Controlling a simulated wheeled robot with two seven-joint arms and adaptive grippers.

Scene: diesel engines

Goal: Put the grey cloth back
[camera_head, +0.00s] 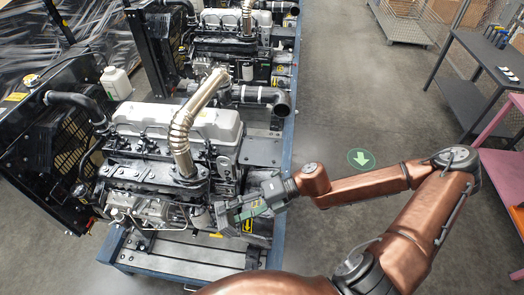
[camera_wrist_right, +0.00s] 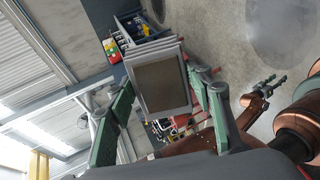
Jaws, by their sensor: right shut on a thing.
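In the head view my right gripper (camera_head: 248,210) is at the near right side of the front engine, by its lower edge. In the right wrist view its green fingers (camera_wrist_right: 162,100) stand on both sides of a grey, layered, square-edged piece with a brownish face, which I take to be the grey cloth (camera_wrist_right: 161,85). The fingers are shut on it. In the head view the gripper largely hides it. My left gripper is outside the head view; a small green-fingered gripper (camera_wrist_right: 268,84) on a copper arm, apparently my left, shows at the right of the wrist view, too small to judge.
The front engine (camera_head: 175,125) sits on a blue-edged stand (camera_head: 190,256), with another engine (camera_head: 225,45) behind. A dark cart (camera_head: 470,85) and a pink table (camera_head: 500,165) stand at right.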

